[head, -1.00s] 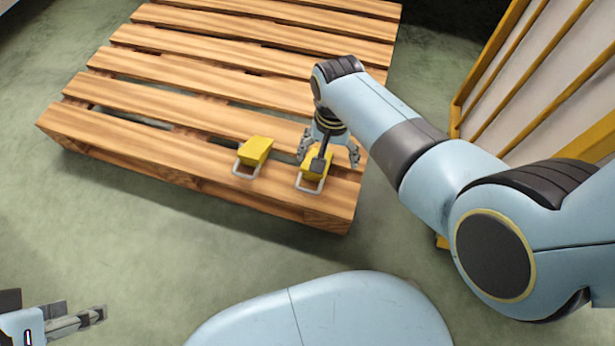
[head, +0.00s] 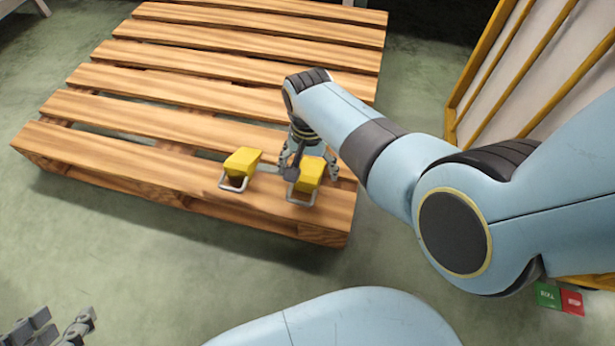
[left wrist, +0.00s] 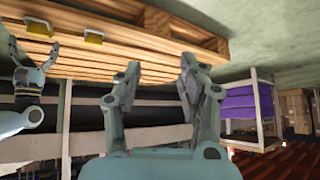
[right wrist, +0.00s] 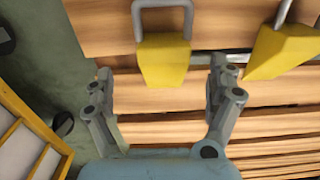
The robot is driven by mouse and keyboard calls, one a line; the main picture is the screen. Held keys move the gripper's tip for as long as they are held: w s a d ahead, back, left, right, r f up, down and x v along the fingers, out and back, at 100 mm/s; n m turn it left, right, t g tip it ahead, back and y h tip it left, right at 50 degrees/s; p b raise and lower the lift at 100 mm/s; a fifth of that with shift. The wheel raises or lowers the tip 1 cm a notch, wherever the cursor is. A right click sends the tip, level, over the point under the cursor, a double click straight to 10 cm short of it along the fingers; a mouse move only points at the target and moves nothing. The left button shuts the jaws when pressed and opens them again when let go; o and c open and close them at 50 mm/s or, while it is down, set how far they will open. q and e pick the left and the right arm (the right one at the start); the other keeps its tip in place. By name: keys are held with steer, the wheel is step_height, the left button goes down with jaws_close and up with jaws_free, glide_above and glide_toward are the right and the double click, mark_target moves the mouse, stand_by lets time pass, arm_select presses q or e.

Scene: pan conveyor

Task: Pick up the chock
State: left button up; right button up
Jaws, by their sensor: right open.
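Two yellow chocks with grey wire handles lie on the near edge of a wooden pallet (head: 130,160): a left chock (head: 242,161) and a right chock (head: 311,174). My right gripper (head: 308,168) is open above the right chock, one finger to each side of it. In the right wrist view the right chock (right wrist: 165,60) shows ahead between the open fingers, and the left chock (right wrist: 283,50) lies to the right. Contact cannot be told. My left gripper (head: 60,328) is far off at the lower left; its fingers (left wrist: 158,66) are apart and empty.
A yellow-framed rack (head: 530,70) stands to the right of the pallet. A green and red marker (head: 558,297) lies at the lower right. The left wrist view shows a shelf with purple goods (left wrist: 245,101). Green floor surrounds the pallet's near side.

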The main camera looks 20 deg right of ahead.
mark_target(307, 174)
steer(key=shift+a+f+b, duration=0.15)
steer(key=shift+f+b, duration=0.45)
steer(key=shift+f, duration=0.3)
steer(key=shift+a+f+b, duration=0.1)
steer(key=shift+f+b, duration=1.2)
steer(key=shift+f, duration=0.2)
steer(key=shift+w, duration=0.1)
arm_select(q)
steer(key=w+t, duration=0.1)
steer(key=t, duration=0.1)
steer(key=r+t, duration=0.1)
steer(key=t, duration=0.1)
steer(key=w+d+r+t, duration=0.1)
steer(key=t, duration=0.1)
steer(key=shift+w+r+m+h, duration=0.1)
steer(key=shift+w+m+h, duration=0.2)
steer(key=shift+h, duration=0.1)
arm_select(e)
steer(key=c, duration=1.6)
steer(key=shift+r, duration=0.1)
